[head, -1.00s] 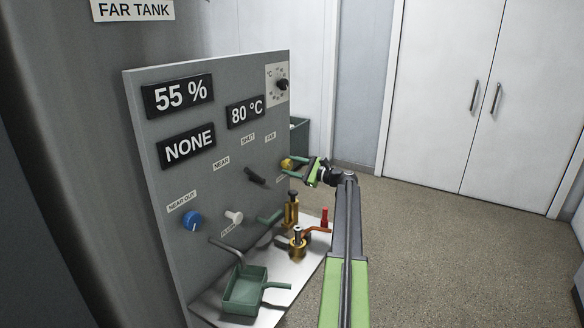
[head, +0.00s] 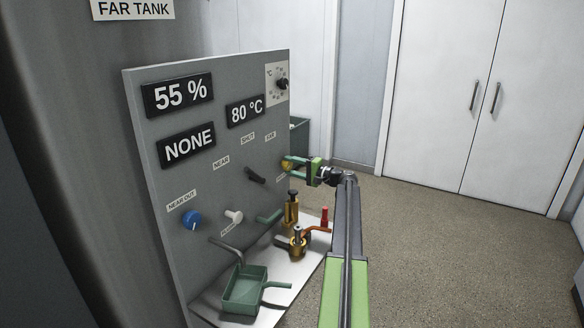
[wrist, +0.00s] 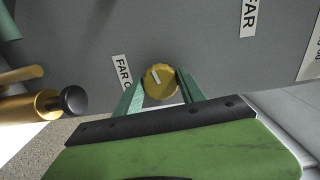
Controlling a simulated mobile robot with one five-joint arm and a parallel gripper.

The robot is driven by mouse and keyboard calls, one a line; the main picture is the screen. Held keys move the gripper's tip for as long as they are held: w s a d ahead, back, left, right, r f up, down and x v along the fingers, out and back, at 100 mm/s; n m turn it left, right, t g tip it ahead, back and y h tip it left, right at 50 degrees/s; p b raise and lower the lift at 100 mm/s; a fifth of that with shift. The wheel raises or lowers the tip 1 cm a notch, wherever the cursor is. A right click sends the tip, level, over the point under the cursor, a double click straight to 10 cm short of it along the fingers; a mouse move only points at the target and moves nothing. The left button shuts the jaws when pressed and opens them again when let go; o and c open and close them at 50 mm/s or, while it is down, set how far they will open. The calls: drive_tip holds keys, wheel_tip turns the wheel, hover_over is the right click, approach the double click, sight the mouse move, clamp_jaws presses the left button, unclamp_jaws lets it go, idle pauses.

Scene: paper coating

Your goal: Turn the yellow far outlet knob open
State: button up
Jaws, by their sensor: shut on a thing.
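The yellow far outlet knob (wrist: 161,82) sits on the grey panel, with a pale pointer mark on its face. In the head view the knob (head: 286,165) is partly covered by my gripper. My gripper (wrist: 161,88) has its two green fingers on either side of the knob, shut on it. In the head view my gripper (head: 293,167) reaches the panel's right edge from the right. A label beginning "FAR O" (wrist: 122,75) is beside the knob, its end hidden by a finger.
The panel (head: 225,215) also bears a blue knob (head: 191,220), a white knob (head: 234,216) and a black selector lever (head: 256,175). Brass valves (head: 297,241) and a green tray (head: 244,291) are below. The floor (head: 440,240) to the right is clear.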

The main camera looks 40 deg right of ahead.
drive_tip(key=n, duration=0.4)
drive_tip(key=shift+n, duration=0.3)
drive_tip(key=shift+f+n, duration=0.1)
drive_tip(key=shift+n, duration=2.1)
drive_tip(key=o, duration=1.4)
drive_tip(key=shift+c, duration=0.2)
drive_tip(key=v, duration=1.7)
drive_tip(key=shift+s, duration=0.2)
